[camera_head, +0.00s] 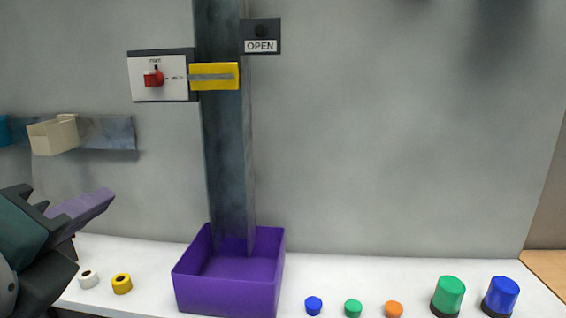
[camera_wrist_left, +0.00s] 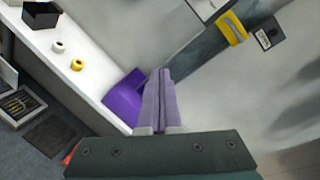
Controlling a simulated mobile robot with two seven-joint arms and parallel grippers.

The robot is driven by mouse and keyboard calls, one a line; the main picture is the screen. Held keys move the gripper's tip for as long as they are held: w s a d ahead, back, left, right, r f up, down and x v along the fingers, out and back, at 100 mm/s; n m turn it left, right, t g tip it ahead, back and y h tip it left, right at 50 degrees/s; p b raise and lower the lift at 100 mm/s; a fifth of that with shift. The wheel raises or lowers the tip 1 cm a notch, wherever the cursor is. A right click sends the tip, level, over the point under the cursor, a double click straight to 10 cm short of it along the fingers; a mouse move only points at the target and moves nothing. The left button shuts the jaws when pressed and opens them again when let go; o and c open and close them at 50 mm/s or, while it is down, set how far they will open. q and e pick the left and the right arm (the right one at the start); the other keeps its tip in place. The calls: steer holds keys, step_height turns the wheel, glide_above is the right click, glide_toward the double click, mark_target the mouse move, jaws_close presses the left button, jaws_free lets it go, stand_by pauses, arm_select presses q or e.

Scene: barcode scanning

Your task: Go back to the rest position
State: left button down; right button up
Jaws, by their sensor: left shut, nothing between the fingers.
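My left gripper (camera_head: 98,200) comes in at the left edge of the head view, above the white bench (camera_head: 300,262). Its two purple fingers lie together with nothing between them. In the left wrist view the gripper (camera_wrist_left: 160,72) also shows its fingers closed side by side, and they cover part of the purple bin. My right gripper is in neither view.
A purple bin (camera_head: 228,290) stands on the bench below a grey post (camera_head: 226,150). A white roll (camera_head: 88,279) and a yellow roll (camera_head: 121,284) lie left of it. Small caps and a green lamp (camera_head: 449,294) and a blue lamp (camera_head: 501,296) stand right. A switch box (camera_head: 161,76) is on the wall.

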arm_select(q)
steer(key=s+d+f+n+g+h, duration=0.1)
steer(key=s+f+n+g+h, duration=0.1)
steer(key=s+f+n+g, duration=1.35)
steer(key=s+r+n+t+p, duration=0.1)
steer(key=s+r+n+p, duration=0.1)
steer(key=r+p, duration=1.2)
steer(key=s+r+n+t+h+p, duration=0.1)
steer(key=r+n+p, duration=0.3)
steer(key=r+p, duration=1.1)
steer(key=shift+s+d+n+t+p, duration=0.35)
steer(key=shift+s+d+t+p, duration=0.15)
steer(key=shift+s, duration=0.35)
steer(key=shift+a, duration=0.1)
